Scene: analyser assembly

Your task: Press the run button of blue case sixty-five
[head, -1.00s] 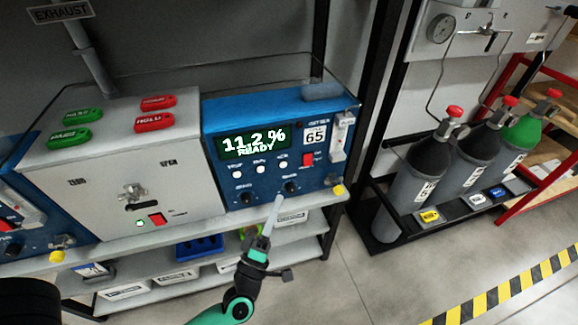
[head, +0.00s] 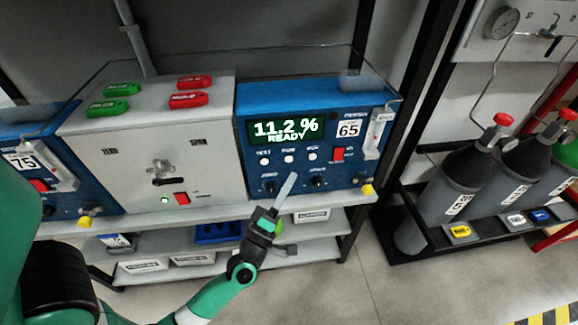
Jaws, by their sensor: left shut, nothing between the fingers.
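The blue case marked 65 (head: 330,95) stands on the bench shelf, its lit display (head: 285,128) reading 11.2 % and READY. Below the display is a row of three white round buttons: left (head: 264,161), middle (head: 289,159) and right (head: 313,156). Their small labels are too blurred to read surely. My left gripper (head: 289,179) is shut and empty. Its pale narrow tip points up at the case front, between the two dark knobs and just below the middle button. I cannot tell whether it touches the panel. My right gripper is not in view.
A grey box (head: 200,150) with green and red tags on top stands left of the case. Another blue case marked 75 (head: 90,180) is further left. A red switch (head: 338,154) and a flow tube (head: 374,134) sit on the right of the panel. Gas cylinders (head: 440,200) stand at right.

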